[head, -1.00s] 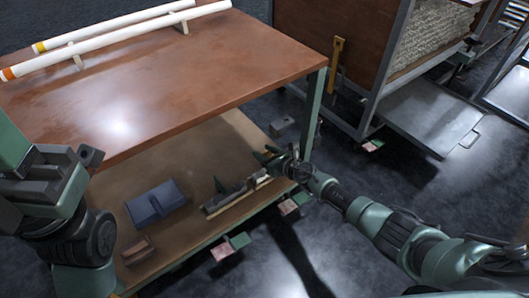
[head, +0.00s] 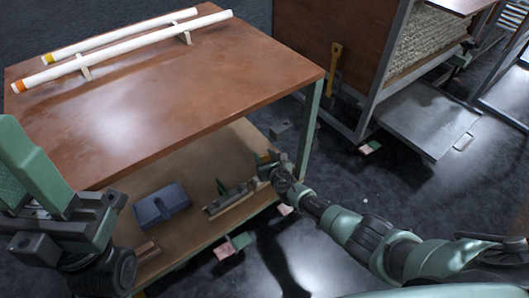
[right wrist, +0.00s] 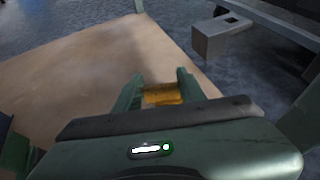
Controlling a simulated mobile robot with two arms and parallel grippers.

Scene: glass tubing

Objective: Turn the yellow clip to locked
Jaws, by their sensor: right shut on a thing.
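My right gripper (right wrist: 162,92) is shut on a yellow-orange piece, which looks like the yellow clip (right wrist: 162,95), in the right wrist view. Only part of the clip shows between the two green fingers; its lock position cannot be read. In the head view this gripper (head: 268,160) is at the right end of the table's lower shelf (head: 215,165), beside a dark tool with a pale strip (head: 232,200). My left gripper (head: 95,215) is at the left edge, in front of the table; its fingers are not clear enough to tell their state.
Two white tubes (head: 120,45) lie on supports on the brown tabletop (head: 190,90). A blue-grey case (head: 161,205) lies on the lower shelf. A grey block (right wrist: 222,36) is on the floor beyond. A cart with a yellow upright piece (head: 335,57) stands at the back right.

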